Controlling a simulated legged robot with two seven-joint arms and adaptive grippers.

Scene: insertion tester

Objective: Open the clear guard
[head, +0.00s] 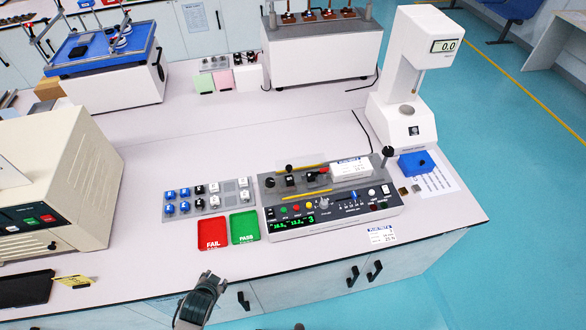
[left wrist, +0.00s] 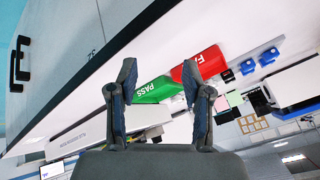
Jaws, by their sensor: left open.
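The insertion tester (head: 335,214) is a grey box with a lit display and coloured buttons, near the bench's front edge in the head view. A white labelled block (head: 350,168) and yellow strips (head: 348,196) are on its top. I cannot make out the clear guard's outline or whether it is open or shut. My left gripper (head: 207,284) is in front of the bench edge, left of the tester and apart from it. In the left wrist view its two fingers (left wrist: 159,84) are spread with nothing held between them. My right gripper is not seen.
A red FAIL tray (head: 212,234) and green PASS tray (head: 245,227) lie left of the tester. A rack of blue and white parts (head: 205,198) is behind them. A tall white instrument (head: 403,85) stands behind right. A beige machine (head: 70,180) is at left.

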